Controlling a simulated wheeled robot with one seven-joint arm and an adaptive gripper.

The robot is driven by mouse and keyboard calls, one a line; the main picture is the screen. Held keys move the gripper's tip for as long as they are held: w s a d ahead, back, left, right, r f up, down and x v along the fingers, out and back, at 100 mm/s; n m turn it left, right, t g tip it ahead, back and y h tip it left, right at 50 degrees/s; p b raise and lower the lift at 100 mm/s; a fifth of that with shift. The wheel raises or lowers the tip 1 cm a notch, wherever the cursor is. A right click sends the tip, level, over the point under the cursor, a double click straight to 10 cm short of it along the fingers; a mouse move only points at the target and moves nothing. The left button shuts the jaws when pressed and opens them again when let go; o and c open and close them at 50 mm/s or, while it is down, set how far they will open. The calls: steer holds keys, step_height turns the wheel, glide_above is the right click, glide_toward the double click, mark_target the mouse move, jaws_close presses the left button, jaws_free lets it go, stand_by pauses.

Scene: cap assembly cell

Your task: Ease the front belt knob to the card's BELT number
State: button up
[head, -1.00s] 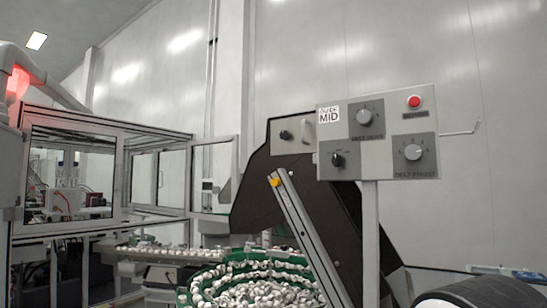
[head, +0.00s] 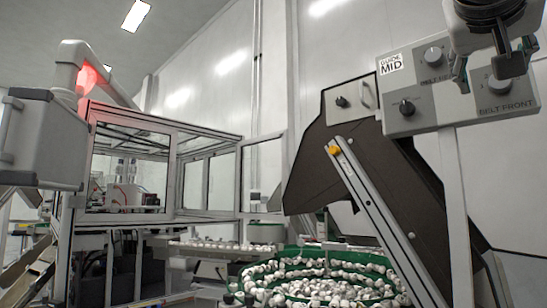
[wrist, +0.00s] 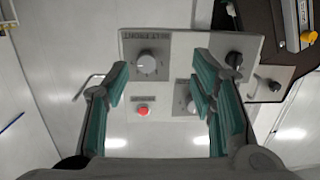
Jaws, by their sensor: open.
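The grey front belt knob (head: 499,82), above the label BELT FRONT, is on the lower right of the control panel (head: 440,118). In the wrist view the panel is upside down, and this knob (wrist: 147,61) shows between the fingers, nearer the left one. Its pointer setting is too small to read. My gripper (head: 494,62) is open and empty in front of the panel, partly covering its upper right. Its teal-padded fingers (wrist: 160,76) are spread wide in the wrist view. A white card (head: 391,65) reads GUIDE MID; I see no belt number on it.
Another grey belt knob (head: 433,56) and a black knob (head: 407,107) are on the same panel. A red button (wrist: 143,110) sits near the front knob. A dark hopper (head: 335,155) and a green bowl of caps (head: 290,258) stand left of the panel.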

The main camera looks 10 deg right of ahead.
steer(key=w+d+r+m+h, duration=0.1)
steer(key=w+d+r, duration=0.2)
steer(key=w+d, duration=0.4)
steer(key=d, duration=0.4)
steer(key=shift+d+r+h, duration=0.15)
steer(key=shift+r+h, duration=0.05)
steer(key=shift+h, duration=0.1)
steer(key=shift+c, duration=0.6)
steer(key=c, duration=1)
